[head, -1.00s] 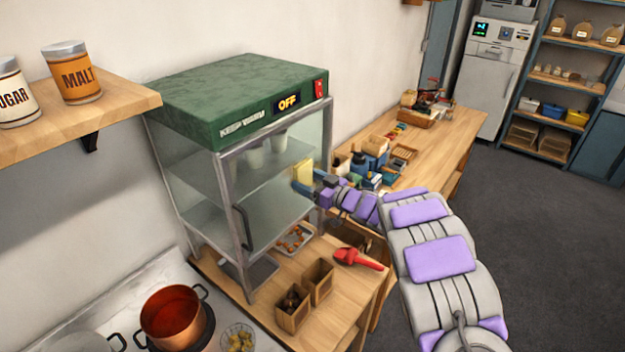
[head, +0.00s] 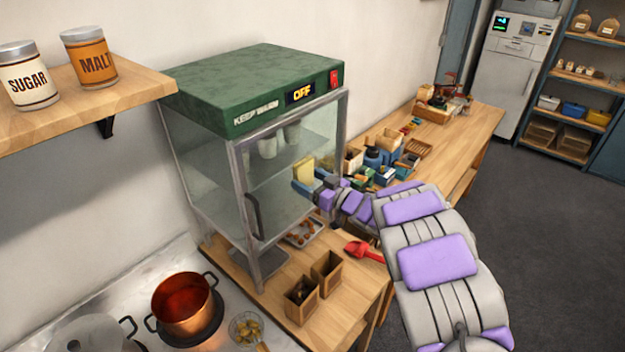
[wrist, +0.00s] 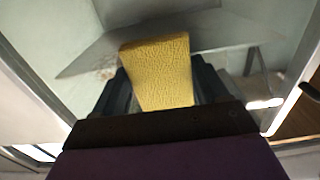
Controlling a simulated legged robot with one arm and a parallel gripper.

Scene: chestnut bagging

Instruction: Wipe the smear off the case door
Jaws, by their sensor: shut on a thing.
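The warming case (head: 255,88) has a green top with an "OFF" display and stands on the wooden counter. Its glass door (head: 262,185) has a metal frame and a dark handle (head: 252,217); it looks shut. My gripper (head: 307,184) is shut on a yellow sponge (head: 303,170), held upright in front of the right part of the door glass. The sponge fills the middle of the wrist view (wrist: 160,70). I cannot tell whether it touches the glass. A faint brownish patch (wrist: 104,72) left of the sponge may be the smear; none is clear in the head view.
Two wooden boxes (head: 314,290) and a red scoop (head: 362,250) are on the counter below the door. A copper pot (head: 184,302) is on the stove at front left. Boxes and jars crowd the counter right of the case. Grey floor lies open at right.

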